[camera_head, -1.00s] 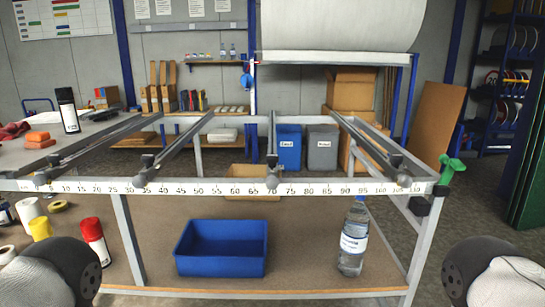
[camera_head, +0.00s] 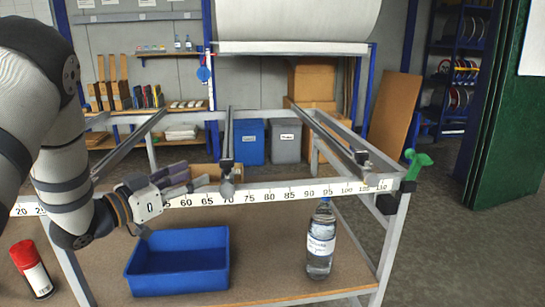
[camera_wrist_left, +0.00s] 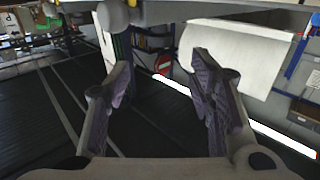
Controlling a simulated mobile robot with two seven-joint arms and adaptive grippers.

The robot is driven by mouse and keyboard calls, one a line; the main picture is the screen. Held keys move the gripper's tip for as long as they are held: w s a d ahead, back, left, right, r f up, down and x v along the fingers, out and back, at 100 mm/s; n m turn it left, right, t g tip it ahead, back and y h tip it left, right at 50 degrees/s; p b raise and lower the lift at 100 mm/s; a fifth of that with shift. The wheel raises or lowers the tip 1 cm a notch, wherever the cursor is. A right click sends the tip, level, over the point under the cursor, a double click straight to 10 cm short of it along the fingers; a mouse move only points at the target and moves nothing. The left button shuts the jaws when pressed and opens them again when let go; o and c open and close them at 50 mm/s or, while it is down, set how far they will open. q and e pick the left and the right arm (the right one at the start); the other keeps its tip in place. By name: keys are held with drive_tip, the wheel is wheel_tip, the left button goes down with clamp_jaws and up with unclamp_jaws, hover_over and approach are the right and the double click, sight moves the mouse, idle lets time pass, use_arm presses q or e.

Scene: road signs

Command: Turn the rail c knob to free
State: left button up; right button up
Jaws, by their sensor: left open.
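The measuring rail frame (camera_head: 290,191) carries several long rails that end at its front scale bar. The rail whose grey round knob (camera_head: 227,188) sits near the 70 mark is probably rail c; no letter can be read. My left gripper (camera_head: 198,177) is open and empty. It points right along the bar, a little left of this knob and apart from it. In the left wrist view its two dark fingers (camera_wrist_left: 160,75) are spread, and a grey round knob (camera_wrist_left: 115,15) shows at the top, above the left finger. My right gripper is not in view.
A blue bin (camera_head: 180,285) and a water bottle (camera_head: 321,240) stand on the lower shelf. A red-capped can (camera_head: 36,277) stands at left. Another rail (camera_head: 345,142) and a green handle (camera_head: 416,163) lie to the right. Space above the bar right of the knob is clear.

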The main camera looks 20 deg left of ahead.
sight(221, 164)
use_arm(q)
drive_tip(key=b+x, duration=0.1)
drive_tip(key=x, duration=0.9)
drive_tip(key=shift+w+d+f+b, duration=0.1)
drive_tip(key=shift+d+f+b, duration=0.05)
drive_tip(key=shift+b, duration=0.15)
drive_tip(key=shift+w+d, duration=0.1)
drive_tip(key=shift+w, duration=0.45)
drive_tip(key=c, duration=1.1)
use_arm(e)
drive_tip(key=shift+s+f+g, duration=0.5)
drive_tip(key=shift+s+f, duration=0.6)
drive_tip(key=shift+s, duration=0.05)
